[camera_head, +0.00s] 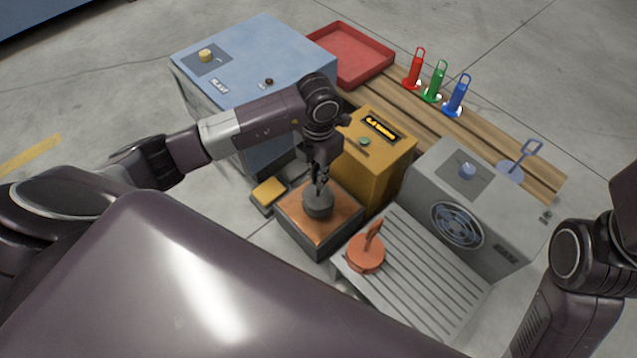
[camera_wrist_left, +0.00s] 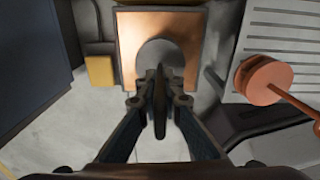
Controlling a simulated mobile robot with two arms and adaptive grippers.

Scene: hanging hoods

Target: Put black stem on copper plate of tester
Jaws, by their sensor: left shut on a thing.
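The black stem (camera_head: 319,203) is a dark grey round weight with an upright stem or handle. It is over the middle of the copper plate (camera_head: 291,222) of the tester (camera_head: 376,160), a yellow box with a display. My left gripper (camera_head: 319,184) is shut on its handle from above. In the left wrist view my left gripper (camera_wrist_left: 160,100) points at the dark round base (camera_wrist_left: 160,54), with the copper plate (camera_wrist_left: 127,50) around it. I cannot tell whether the base touches the plate. My right gripper is not in view; only part of my right arm shows.
A blue box (camera_head: 255,50) is at the back left. Red, green and blue stems (camera_head: 434,85) stand on the wooden boards beside a red tray (camera_head: 352,55). A yellow pedal (camera_head: 269,191) is left of the plate.

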